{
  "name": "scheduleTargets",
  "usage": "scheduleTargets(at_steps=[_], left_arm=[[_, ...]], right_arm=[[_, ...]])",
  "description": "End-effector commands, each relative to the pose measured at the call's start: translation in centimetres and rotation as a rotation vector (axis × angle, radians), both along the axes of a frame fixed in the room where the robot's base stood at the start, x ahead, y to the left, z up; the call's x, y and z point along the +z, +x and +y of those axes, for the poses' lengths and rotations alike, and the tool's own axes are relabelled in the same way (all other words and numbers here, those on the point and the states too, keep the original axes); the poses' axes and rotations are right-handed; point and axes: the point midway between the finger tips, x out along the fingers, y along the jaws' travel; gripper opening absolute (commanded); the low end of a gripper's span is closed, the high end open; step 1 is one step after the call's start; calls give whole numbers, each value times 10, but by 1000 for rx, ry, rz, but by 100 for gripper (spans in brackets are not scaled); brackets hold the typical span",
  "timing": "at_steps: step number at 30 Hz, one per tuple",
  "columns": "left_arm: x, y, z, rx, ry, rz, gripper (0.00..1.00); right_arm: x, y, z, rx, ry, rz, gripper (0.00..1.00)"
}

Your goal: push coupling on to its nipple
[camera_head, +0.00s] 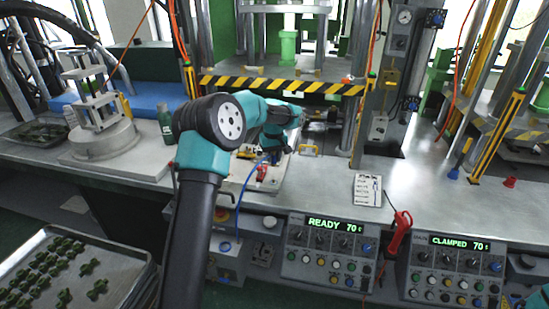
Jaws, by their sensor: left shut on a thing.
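My left arm reaches up from the bottom of the head view and bends over the bench. My left gripper (273,157) points down over the pale plate at the front of the middle press. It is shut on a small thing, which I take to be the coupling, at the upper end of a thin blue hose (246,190). The fingers and coupling are too small and dark to separate clearly. A small red part (262,172) stands just below the gripper. I cannot make out the nipple or tell whether the coupling touches it. My right gripper is out of view.
Panels reading READY (330,250) and CLAMPED (455,268) line the bench front. A white card (368,190) and a red-handled tool (398,235) are to the right. A striped yellow-black bar (285,86) crosses the press. A tray of green pieces (125,262) is at lower left.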

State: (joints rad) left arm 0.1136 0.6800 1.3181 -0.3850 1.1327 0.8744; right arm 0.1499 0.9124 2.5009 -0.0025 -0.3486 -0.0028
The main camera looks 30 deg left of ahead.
Motion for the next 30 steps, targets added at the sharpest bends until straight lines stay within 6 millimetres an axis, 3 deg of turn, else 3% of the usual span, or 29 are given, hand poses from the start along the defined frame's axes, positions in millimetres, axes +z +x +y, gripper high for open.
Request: scheduleTargets(at_steps=[21,30], left_arm=[[-48,0,0,0,1,1,0],[-55,0,0,-1,0,0,0]], right_arm=[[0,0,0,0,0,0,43],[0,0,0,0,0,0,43]])
